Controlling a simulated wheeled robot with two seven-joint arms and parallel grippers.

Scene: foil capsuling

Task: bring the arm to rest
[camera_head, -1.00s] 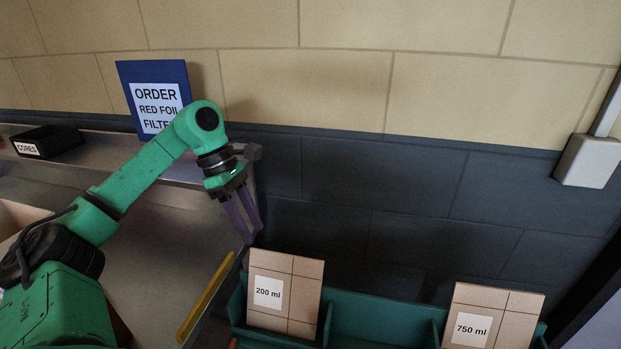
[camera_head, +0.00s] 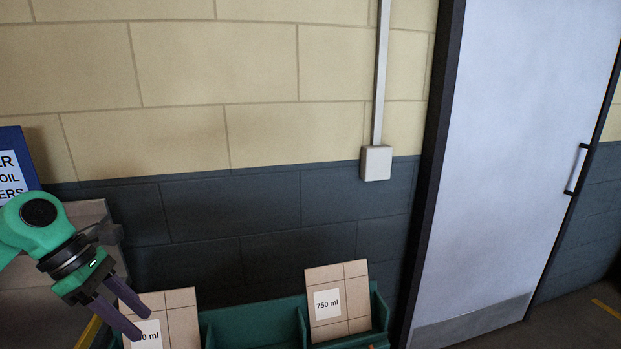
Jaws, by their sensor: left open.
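My left arm comes in at the left edge, green with dark joints. Its gripper (camera_head: 140,322) has two purple fingers, set apart and pointing down and to the right. My right gripper is out of view.
A green bin (camera_head: 255,330) holds the left box and a second box (camera_head: 338,292) labelled 750 ml. A blue order sign (camera_head: 16,155) is cut off at the left. A grey door (camera_head: 520,150) with a handle stands at the right, beside the tiled wall.

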